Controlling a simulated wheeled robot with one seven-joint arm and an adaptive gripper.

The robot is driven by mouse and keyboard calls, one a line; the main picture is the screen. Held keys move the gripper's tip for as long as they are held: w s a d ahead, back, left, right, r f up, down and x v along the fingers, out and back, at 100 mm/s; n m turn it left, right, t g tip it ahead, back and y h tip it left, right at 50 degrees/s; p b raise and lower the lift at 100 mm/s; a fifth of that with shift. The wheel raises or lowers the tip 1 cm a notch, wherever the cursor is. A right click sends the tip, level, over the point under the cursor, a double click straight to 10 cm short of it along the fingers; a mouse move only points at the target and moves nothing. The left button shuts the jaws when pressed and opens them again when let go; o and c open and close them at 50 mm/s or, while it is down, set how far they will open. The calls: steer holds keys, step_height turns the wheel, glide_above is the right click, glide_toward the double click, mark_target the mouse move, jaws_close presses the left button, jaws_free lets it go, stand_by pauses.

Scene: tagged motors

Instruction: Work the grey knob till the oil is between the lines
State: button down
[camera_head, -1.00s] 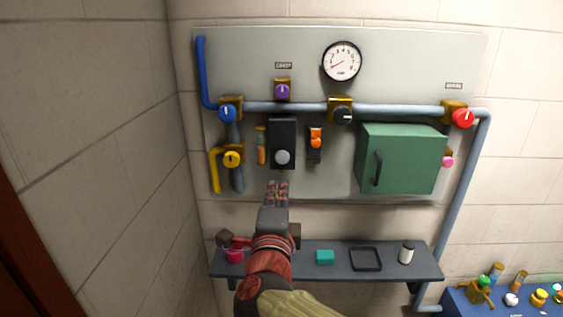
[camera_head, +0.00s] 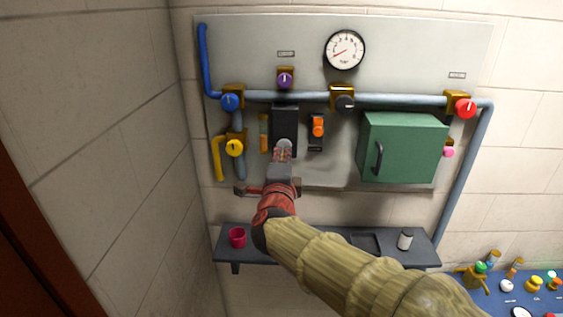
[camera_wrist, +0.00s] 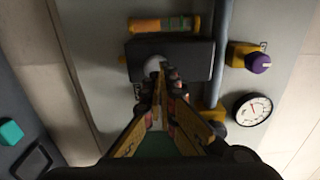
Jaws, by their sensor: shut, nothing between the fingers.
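The grey knob (camera_head: 283,143) is a round pale knob on the lower part of a black box (camera_head: 285,118) on the wall panel. In the wrist view the knob (camera_wrist: 153,66) is partly hidden by my fingers. The oil glass (camera_head: 264,133) is a slim upright amber tube just left of the box. It also shows in the wrist view (camera_wrist: 162,24), orange with a greenish part; its lines are too small to read. My gripper (camera_head: 283,154) is shut and empty, with its tips right at the knob. I cannot tell whether they touch it.
An orange switch (camera_head: 318,127) sits right of the box, and a yellow valve (camera_head: 235,148) left of the glass. A green cabinet (camera_head: 405,150) juts out at the right. The shelf (camera_head: 228,252) below holds a red cup (camera_head: 237,237) and a white cylinder (camera_head: 405,240).

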mark_target(284, 144)
steer(key=shift+w, duration=1.3)
